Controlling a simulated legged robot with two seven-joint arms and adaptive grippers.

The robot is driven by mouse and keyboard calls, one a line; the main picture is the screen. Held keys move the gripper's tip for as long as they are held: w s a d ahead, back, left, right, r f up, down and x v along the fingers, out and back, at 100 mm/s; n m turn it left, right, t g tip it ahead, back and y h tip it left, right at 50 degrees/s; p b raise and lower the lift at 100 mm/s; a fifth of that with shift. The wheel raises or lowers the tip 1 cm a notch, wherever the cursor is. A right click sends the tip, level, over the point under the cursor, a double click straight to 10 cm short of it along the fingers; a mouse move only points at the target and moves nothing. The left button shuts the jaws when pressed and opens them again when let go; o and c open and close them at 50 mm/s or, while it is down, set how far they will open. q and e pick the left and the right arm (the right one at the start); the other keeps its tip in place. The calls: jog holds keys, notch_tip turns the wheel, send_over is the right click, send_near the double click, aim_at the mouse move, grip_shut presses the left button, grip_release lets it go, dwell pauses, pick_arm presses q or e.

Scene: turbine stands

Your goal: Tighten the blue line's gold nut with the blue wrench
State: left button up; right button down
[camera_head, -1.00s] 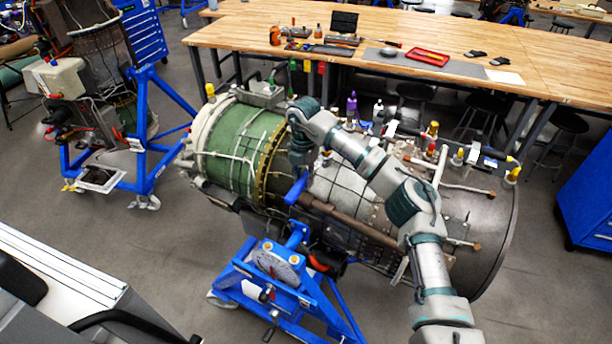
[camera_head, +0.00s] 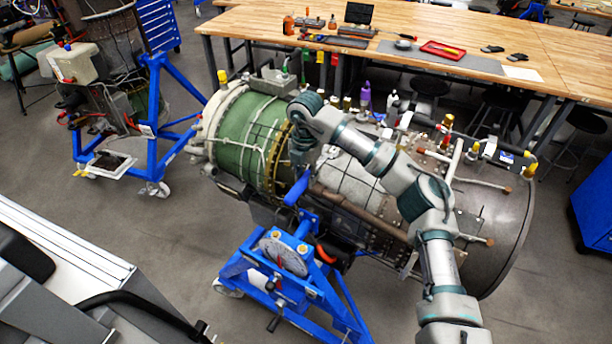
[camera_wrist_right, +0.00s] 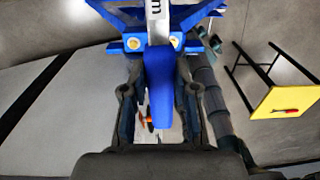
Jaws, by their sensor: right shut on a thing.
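My right gripper (camera_head: 298,170) points down in front of the turbine engine (camera_head: 345,190), by the gold-coloured flange. In the right wrist view the gripper (camera_wrist_right: 160,100) has its dark fingers on both sides of the blue wrench (camera_wrist_right: 160,85) and is shut on it. The wrench's silver part with a dark letter points away from the gripper. In the head view a short blue piece of the wrench (camera_head: 297,190) shows below the gripper. I cannot make out the blue line or its gold nut in either view. My left gripper is not in view.
A blue engine stand (camera_head: 285,270) is below the engine. A wooden workbench (camera_head: 450,35) with a red tray (camera_head: 442,50) and tools is behind. Another engine on a blue stand (camera_head: 155,110) is at the left. Open grey floor lies between the stands.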

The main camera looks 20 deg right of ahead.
jog(key=shift+r, duration=0.2)
jog(key=shift+r+p, duration=1.65)
jog(key=shift+r, duration=0.5)
jog(key=shift+f, duration=0.1)
